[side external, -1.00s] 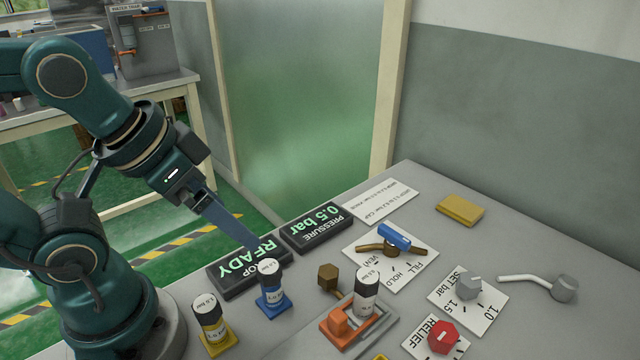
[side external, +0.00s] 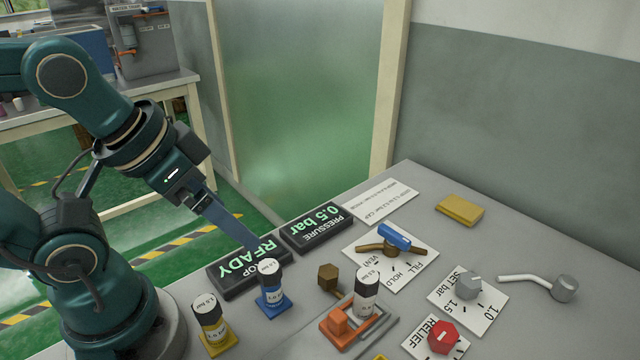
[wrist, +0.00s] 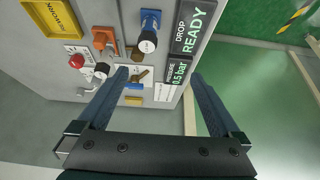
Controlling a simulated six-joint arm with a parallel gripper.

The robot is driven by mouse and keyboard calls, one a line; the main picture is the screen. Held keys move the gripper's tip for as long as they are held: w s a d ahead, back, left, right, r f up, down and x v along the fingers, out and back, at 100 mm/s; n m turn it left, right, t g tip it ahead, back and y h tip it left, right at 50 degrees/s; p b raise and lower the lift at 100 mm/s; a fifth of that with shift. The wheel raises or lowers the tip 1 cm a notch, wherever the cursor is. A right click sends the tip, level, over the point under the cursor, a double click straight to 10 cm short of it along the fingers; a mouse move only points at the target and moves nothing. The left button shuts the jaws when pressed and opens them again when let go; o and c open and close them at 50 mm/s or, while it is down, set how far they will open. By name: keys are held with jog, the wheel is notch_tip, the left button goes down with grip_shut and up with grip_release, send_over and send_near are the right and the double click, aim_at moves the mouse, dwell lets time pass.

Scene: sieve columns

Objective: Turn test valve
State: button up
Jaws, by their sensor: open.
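The test valve has a blue lever (side external: 393,236) on a bronze body with pipe stubs. It stands on a white plate (side external: 412,272) marked FILL, HOLD and VENT. The lever lies nearly across the plate, and I cannot tell exactly which mark it points to. My gripper (side external: 251,244) is open and empty, over the display panels and left of the valve. In the wrist view my gripper's fingers (wrist: 160,76) are wide apart. The valve plate shows between them, with the blue lever (wrist: 135,86) near the left fingertip. Nothing touches the valve.
The pressure display (side external: 318,228) reads 0.5 bar; another reads READY (side external: 235,275). Blue (side external: 270,285) and yellow (side external: 210,325) labelled columns stand near the arm. A black-and-white column (side external: 366,290) sits on an orange-grey fixture. A grey set knob (side external: 468,285) and red relief knob (side external: 443,337) lie right.

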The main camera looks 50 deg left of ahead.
dwell(0.4)
jog(key=w+r+n+t, duration=0.1)
jog(key=w+r, duration=0.4)
jog(key=w, duration=0.1)
jog(key=m+g, duration=0.1)
jog(key=g, duration=0.1)
send_over(394, 233)
jog(key=s, duration=0.2)
notch_tip(394, 233, down, 13)
jog(key=shift+x, duration=2.2)
jog(key=shift+s, duration=0.1)
